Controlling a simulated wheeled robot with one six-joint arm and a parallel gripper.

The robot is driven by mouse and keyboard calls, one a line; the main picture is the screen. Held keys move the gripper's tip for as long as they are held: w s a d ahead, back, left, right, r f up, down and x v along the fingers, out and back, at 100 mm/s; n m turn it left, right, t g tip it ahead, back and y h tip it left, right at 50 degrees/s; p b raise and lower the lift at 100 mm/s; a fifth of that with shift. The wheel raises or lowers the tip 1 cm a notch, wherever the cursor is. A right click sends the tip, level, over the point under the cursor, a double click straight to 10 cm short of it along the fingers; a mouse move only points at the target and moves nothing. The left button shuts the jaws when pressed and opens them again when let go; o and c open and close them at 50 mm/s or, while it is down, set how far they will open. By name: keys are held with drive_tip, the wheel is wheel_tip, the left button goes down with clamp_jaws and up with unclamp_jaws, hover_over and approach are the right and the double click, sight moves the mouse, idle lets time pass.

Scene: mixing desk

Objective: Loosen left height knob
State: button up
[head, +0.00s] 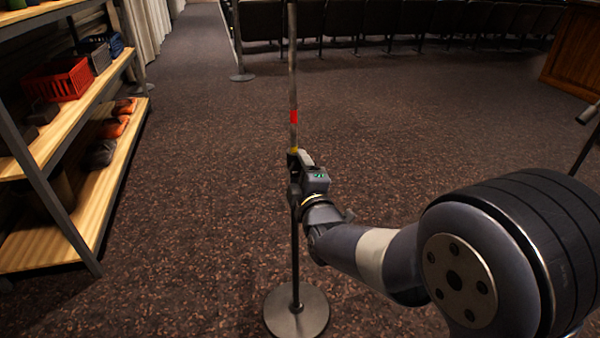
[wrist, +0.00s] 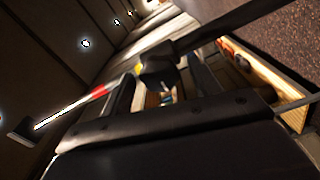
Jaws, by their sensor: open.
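A microphone stand (head: 294,230) stands upright on a round metal base (head: 297,318). Its pole carries a red band and a yellow ring above the clutch. My gripper (head: 295,172) is at the stand at clutch height and hides most of the clutch and any knob in the head view. In the wrist view, my open gripper (wrist: 163,85) has one finger to each side of a dark blocky part (wrist: 156,66), which looks like the height knob or its collar, at the fingertips. I cannot tell whether the fingers touch it.
A wooden shelf rack (head: 115,185) with a red crate (head: 60,78) and several small items stands at the left. Another stand (head: 588,135) is at the right edge. Rows of seats (head: 400,20) line the back. The carpet around the stand is clear.

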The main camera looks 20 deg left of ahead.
drive_tip(key=shift+s, duration=0.1)
drive_tip(key=p+v, duration=0.2)
drive_tip(key=v, duration=0.8)
drive_tip(key=shift+s+d, duration=0.2)
drive_tip(key=shift+s, duration=0.05)
drive_tip(key=b+x, duration=0.2)
drive_tip(key=x, duration=0.9)
drive_tip(key=shift+s+d, duration=0.1)
